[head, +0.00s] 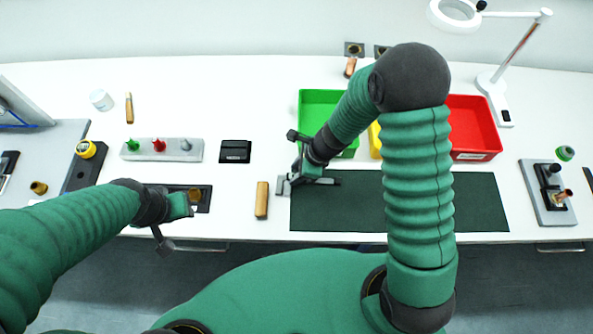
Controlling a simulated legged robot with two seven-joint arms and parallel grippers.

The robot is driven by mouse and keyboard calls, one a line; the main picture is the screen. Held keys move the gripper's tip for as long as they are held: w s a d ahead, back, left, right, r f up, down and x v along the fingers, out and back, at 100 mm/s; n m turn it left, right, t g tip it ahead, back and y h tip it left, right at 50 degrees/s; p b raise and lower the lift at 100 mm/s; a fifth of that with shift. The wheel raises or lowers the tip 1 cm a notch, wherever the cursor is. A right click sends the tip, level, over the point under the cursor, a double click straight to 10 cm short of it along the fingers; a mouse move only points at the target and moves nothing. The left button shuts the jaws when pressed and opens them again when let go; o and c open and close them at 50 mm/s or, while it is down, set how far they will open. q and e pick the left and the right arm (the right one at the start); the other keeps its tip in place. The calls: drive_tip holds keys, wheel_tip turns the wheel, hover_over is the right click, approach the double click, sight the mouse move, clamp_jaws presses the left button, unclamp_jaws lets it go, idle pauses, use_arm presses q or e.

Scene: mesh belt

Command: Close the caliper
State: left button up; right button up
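The caliper (283,187) lies at the left end of the dark green mat, its grey jaws showing at the mat's left edge. A dark part of it runs to the right over the mat. My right gripper (304,175) is down at the caliper from above. Its fingers overlap the caliper, and their grip is too small and hidden to tell. Whether the jaws are apart is also too small to tell. My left gripper (174,224) is at the table's front edge with its fingers spread, beside a dark tray.
The green mat (470,205) is otherwise bare. A wooden block (262,199) lies just left of the caliper. Green (318,97) and red (472,122) bins stand behind. A dark tray (205,203) is by my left gripper. A microscope-like stand (548,200) is at right.

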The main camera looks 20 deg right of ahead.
drive_tip(key=shift+s+a+f, duration=0.1)
drive_tip(key=shift+s+f, duration=0.1)
drive_tip(key=shift+s, duration=0.2)
drive_tip(key=shift+r, duration=0.1)
drive_tip(key=p+v, duration=0.3)
drive_tip(key=v, duration=1.4)
drive_tip(key=shift+w, duration=0.4)
